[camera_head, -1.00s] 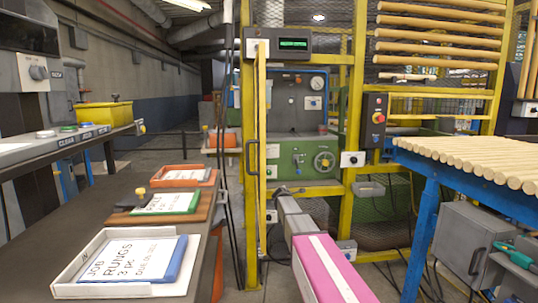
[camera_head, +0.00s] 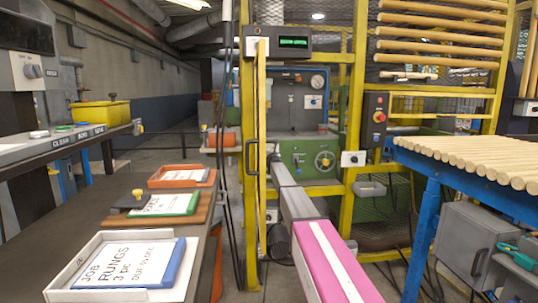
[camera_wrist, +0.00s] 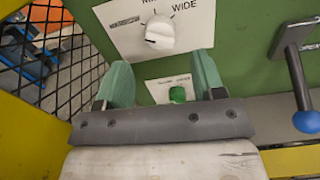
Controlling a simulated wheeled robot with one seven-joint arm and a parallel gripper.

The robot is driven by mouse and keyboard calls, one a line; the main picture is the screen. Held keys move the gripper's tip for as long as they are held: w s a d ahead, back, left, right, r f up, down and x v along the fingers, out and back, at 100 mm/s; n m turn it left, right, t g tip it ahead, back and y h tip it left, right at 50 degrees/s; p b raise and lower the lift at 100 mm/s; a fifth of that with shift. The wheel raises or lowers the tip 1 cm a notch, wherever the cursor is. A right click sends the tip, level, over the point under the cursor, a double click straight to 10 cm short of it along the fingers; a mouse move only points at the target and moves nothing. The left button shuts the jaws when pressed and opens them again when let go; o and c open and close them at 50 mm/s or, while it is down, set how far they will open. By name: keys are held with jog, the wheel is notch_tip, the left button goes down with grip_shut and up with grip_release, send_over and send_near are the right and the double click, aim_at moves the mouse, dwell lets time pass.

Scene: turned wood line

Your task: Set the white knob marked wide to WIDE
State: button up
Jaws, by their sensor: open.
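The white knob (camera_wrist: 160,32) sits on a white plate on a green panel, at the top of the wrist view. The word WIDE stands to the right of the knob, and a cut-off label starting MI is above it. The mark on the left is too small to read. My gripper (camera_wrist: 163,80) has two green fingers, spread apart and empty, just below the knob in the picture. In the head view, my arm reaches to the green panel (camera_head: 303,173), and the gripper is not clearly visible there.
A green knob (camera_wrist: 177,95) on a second plate shows between my fingers. A lever with a blue ball (camera_wrist: 307,121) stands at the right. Black mesh (camera_wrist: 60,50) and a yellow post (camera_wrist: 25,140) are close on the left.

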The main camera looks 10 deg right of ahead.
jog(key=w, duration=0.5)
jog(key=shift+w, duration=0.25)
jog(key=c, duration=0.9)
